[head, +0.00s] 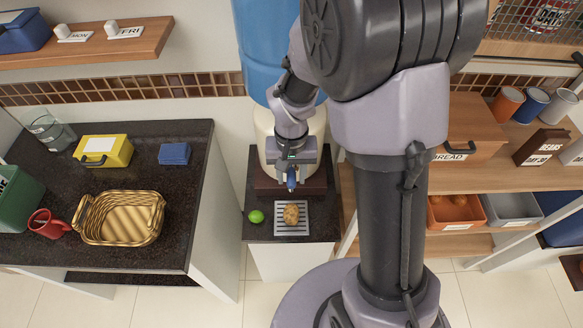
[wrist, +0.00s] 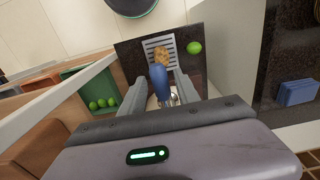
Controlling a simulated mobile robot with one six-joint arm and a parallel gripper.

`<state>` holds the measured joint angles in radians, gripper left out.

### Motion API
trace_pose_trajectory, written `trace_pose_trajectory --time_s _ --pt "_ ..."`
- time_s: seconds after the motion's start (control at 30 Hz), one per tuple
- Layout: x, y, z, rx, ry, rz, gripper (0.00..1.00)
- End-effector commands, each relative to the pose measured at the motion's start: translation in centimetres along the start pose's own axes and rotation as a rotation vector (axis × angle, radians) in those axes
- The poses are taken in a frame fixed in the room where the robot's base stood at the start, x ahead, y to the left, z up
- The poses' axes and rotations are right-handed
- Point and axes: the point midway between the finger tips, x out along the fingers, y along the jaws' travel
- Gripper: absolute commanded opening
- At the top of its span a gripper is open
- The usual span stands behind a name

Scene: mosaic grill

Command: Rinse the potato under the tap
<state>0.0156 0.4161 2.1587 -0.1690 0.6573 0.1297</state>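The brown potato (head: 292,214) lies on the slatted drain grate (head: 292,231) at the front of the small dark stand; it also shows in the wrist view (wrist: 161,54). The tap's blue lever (head: 291,180) sticks out above and behind the potato, in front of the cream dispenser. My gripper (head: 291,172) is at the tap. In the wrist view its fingers (wrist: 160,92) stand apart on either side of the blue lever (wrist: 159,76), with gaps showing. Some silver metal of the tap (wrist: 174,98) shows between them. The spout is mostly hidden, and no water is visible.
A green lime (head: 256,216) lies left of the grate. The blue water bottle (head: 262,45) stands behind my arm. The left counter holds a wicker basket (head: 88,238), red mug (head: 47,222) and yellow box (head: 117,150). Shelves with bins (head: 512,207) stand at right.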

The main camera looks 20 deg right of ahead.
Motion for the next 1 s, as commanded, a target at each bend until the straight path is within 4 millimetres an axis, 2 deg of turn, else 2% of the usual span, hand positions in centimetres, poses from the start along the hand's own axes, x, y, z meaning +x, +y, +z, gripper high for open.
trace_pose_trajectory --time_s 0.03,0.17,0.37,0.7,0.73,0.8,0.83,1.0 --pt "0.0 0.0 0.0 0.0 0.0 0.0 0.26" --pt "0.0 0.0 0.0 0.0 0.0 0.0 0.0" --pt "-0.2 0.0 0.0 0.0 0.0 0.0 0.0" --pt "-1.6 0.0 0.0 0.0 0.001 0.0 0.0" --pt "-1.5 0.0 0.0 0.0 0.001 0.0 0.29" --pt "-1.4 0.0 0.0 0.0 0.0 0.0 0.42" --pt "-1.4 0.0 0.0 0.0 0.0 0.0 0.47" --pt "-1.4 0.0 0.0 0.0 0.0 0.0 0.47"
